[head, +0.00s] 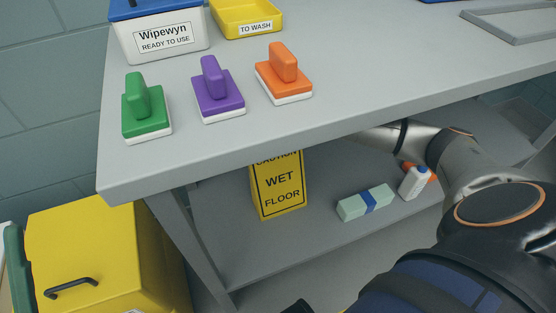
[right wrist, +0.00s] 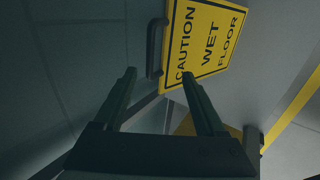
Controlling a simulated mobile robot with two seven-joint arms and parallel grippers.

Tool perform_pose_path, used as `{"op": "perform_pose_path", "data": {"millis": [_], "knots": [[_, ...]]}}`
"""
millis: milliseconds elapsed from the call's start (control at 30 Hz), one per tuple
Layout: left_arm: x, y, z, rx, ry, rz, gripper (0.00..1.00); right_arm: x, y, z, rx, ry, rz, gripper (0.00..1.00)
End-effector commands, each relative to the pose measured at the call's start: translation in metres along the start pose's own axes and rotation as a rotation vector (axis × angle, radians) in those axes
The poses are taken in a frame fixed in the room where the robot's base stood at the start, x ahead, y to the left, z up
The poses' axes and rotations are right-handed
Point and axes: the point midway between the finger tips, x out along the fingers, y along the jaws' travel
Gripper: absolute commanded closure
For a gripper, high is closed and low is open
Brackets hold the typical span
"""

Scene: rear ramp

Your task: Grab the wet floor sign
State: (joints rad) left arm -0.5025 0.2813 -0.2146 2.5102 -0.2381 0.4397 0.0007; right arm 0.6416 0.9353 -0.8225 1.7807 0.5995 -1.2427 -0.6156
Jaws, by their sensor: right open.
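The wet floor sign (head: 279,192) is a yellow panel with black lettering. It stands on the lower shelf under the tabletop, and the table edge hides its top in the head view. In the right wrist view the sign (right wrist: 212,38) lies beyond the fingertips, with a dark handle (right wrist: 155,48) along its CAUTION end. My right gripper (right wrist: 159,74) is open and empty, with the handle showing between and beyond its fingertips. In the head view the right arm reaches in under the tabletop, which hides its gripper. My left gripper is not in view.
A green-white block (head: 352,207) with a blue band and a white bottle (head: 413,184) share the shelf (head: 300,243). The tabletop (head: 345,85) overhangs them, carrying three brushes, a Wipewyn tub (head: 160,38) and a yellow tray (head: 247,22). A yellow bin (head: 95,245) stands left.

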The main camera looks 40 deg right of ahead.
Motion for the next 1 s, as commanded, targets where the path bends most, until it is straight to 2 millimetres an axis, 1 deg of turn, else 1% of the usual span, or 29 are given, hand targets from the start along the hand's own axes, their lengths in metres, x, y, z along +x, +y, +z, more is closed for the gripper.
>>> {"op": "perform_pose_path", "data": {"millis": [67, 200, 333, 433, 667, 767, 1000], "knots": [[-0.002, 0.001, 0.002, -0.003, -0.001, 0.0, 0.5, 0.004, 0.005, -0.001, 0.003, 0.001, 0.0, 0.27], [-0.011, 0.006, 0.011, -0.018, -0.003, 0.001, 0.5, 0.03, 0.003, -0.001, 0.002, 0.001, -0.003, 0.27], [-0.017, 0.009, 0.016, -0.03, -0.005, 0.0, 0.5, 0.047, 0.004, -0.001, 0.002, 0.001, 0.0, 0.27], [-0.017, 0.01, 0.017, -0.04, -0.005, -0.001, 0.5, 0.053, 0.005, 0.0, 0.001, 0.001, 0.0, 0.27], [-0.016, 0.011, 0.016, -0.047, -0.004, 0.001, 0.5, 0.053, 0.005, 0.0, -0.001, 0.001, 0.0, 0.27], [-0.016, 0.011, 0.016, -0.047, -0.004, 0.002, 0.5, 0.053, 0.005, 0.0, 0.0, 0.001, 0.0, 0.36], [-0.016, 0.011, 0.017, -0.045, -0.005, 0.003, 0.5, 0.053, 0.005, 0.0, 0.0, 0.0, 0.0, 0.63]]}}
